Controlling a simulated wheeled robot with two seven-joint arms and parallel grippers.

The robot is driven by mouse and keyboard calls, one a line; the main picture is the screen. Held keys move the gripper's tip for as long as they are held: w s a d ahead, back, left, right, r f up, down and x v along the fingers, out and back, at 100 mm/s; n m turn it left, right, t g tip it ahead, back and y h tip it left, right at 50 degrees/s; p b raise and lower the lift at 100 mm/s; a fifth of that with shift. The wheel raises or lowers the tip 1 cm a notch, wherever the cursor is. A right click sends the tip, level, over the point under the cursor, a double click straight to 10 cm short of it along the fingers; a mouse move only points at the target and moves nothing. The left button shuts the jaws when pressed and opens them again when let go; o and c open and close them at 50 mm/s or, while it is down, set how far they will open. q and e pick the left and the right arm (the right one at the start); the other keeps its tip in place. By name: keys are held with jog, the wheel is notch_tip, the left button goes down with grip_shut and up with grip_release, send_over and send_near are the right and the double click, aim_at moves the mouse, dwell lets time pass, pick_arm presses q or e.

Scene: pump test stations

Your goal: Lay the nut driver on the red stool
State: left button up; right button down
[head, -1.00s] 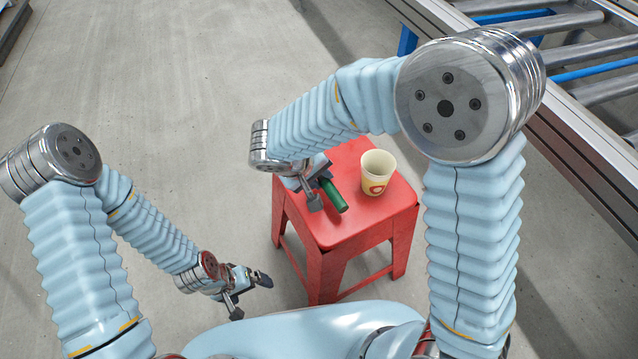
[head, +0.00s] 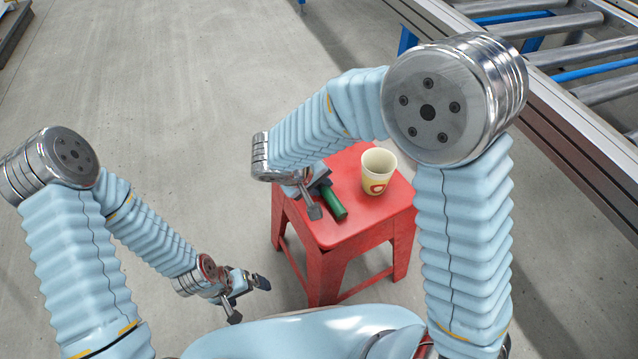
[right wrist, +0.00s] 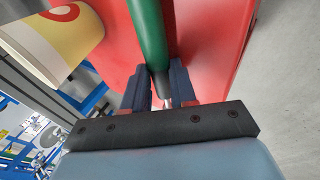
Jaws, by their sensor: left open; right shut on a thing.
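The nut driver (head: 334,204) has a green handle and a dark collar. In the right wrist view its green handle (right wrist: 148,32) points away from my right gripper (right wrist: 161,98), whose fingers are shut on its thin metal shank. In the head view my right gripper (head: 318,199) is low over the left part of the red stool (head: 345,237). I cannot tell whether the handle touches the seat. My left gripper (head: 249,298) is open and empty, to the left of the stool and apart from it.
A cream cup (head: 378,172) with a red ring mark stands upright on the stool, right of the nut driver. A roller conveyor (head: 560,110) with a metal rail runs along the right.

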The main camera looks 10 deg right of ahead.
jog(key=c, duration=1.2)
grip_release()
jog(key=shift+s+d+f, duration=0.1)
jog(key=shift+s+f, duration=0.05)
jog(key=shift+f, duration=0.35)
jog(key=shift+s+d+f, duration=0.1)
jog(key=shift+f, duration=0.35)
jog(key=shift+r+p, duration=0.3)
jog(key=shift+p, duration=0.1)
jog(key=shift+r+p, duration=0.45)
jog(key=shift+p, duration=0.2)
pick_arm(q)
jog(key=shift+s+d+r+p, duration=0.1)
jog(key=shift+d+r+p, duration=0.2)
jog(key=shift+r, duration=0.25)
jog(key=shift+d+r+p, duration=0.15)
jog(key=shift+r+p, duration=0.1)
jog(key=shift+r, duration=0.3)
pick_arm(e)
jog(key=v, duration=1.2)
jog(key=shift+w+a+r, duration=0.1)
jog(key=shift+w+r, duration=0.05)
jog(key=shift+w, duration=0.2)
